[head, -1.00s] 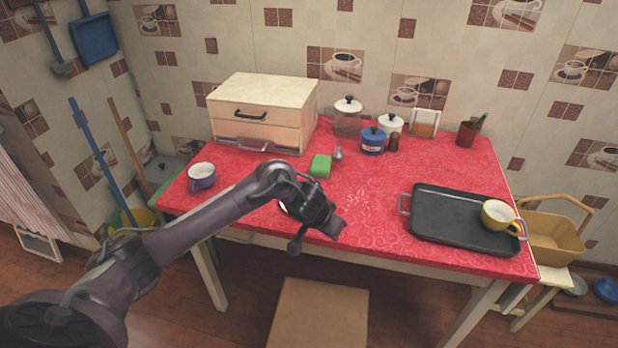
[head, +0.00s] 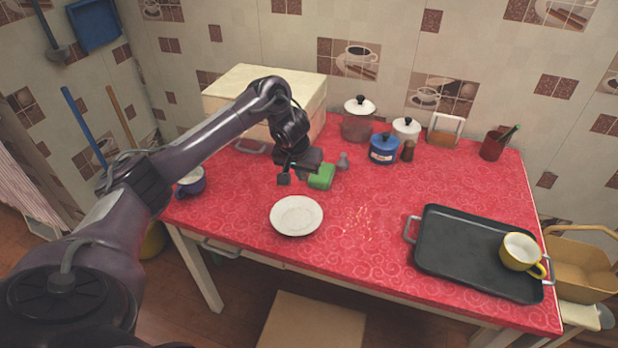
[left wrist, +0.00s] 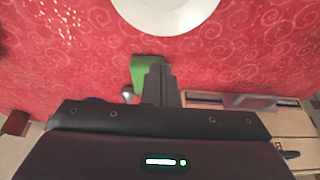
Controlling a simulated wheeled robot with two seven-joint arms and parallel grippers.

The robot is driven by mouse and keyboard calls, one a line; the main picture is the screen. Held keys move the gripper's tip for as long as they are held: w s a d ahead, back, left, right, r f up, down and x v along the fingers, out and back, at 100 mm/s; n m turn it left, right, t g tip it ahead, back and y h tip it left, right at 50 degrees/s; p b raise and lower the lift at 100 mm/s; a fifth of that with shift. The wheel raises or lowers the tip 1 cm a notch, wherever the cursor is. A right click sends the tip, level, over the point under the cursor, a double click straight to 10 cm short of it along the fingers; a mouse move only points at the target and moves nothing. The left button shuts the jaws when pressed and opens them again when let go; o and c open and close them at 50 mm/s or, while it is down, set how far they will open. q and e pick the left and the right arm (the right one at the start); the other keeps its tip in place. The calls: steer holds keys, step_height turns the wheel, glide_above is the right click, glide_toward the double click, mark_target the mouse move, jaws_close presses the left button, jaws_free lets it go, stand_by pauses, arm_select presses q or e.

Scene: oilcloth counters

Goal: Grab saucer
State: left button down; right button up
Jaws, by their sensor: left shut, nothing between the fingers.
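A white saucer (head: 297,216) lies flat on the red oilcloth near the front edge of the table. It also shows at the top of the left wrist view (left wrist: 168,12), partly cut off by the frame. My left gripper (head: 284,178) is above the table, behind the saucer and apart from it. Its fingers are shut and empty, and they show as a dark bar in the left wrist view (left wrist: 155,82). My right gripper is not in view.
A green sponge (head: 321,176) is close beside my left gripper. A cream drawer box (head: 262,92) stands behind the arm. A blue-purple cup (head: 191,183) is at left. A black tray (head: 455,245) with a yellow cup (head: 521,252) is at right. Blue pot (head: 383,149) stands behind.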

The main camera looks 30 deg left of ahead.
arm_select(q)
steer(key=b, duration=0.1)
glide_above(304, 200)
step_height(304, 200, down, 5)
steer(key=shift+r, duration=0.15)
steer(key=x, duration=0.3)
steer(key=shift+w, duration=0.2)
steer(key=shift+w+a+f, duration=0.1)
steer(key=shift+w+f, duration=0.05)
steer(key=shift+f, duration=0.25)
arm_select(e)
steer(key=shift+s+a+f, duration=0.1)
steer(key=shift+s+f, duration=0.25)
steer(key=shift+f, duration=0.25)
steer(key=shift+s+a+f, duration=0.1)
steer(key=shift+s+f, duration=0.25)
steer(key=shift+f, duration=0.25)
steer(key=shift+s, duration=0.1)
